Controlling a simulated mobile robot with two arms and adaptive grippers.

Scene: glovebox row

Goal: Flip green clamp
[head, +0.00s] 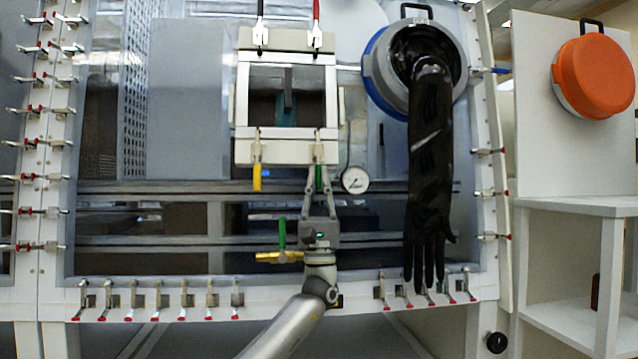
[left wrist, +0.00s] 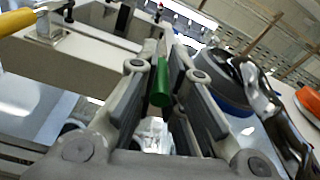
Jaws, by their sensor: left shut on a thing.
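The green clamp (head: 319,178) hangs with its handle pointing down at the lower right corner of the pale square frame (head: 243,150). My left gripper (head: 320,187) reaches up from below, with a finger on each side of the green handle. In the left wrist view the green handle (left wrist: 160,84) stands between the two finger pads of my left gripper (left wrist: 161,92). The gripper is shut on it. The clamp's upper end is partly hidden in the wrist view. My right gripper is not in view.
A yellow clamp (head: 257,177) hangs left of the green one; black (head: 260,28) and red (head: 316,22) clamps are above. A pressure gauge (head: 355,180) is close on the right. A black glove (head: 430,160) hangs farther right. A green-and-yellow valve (head: 280,256) sits lower left.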

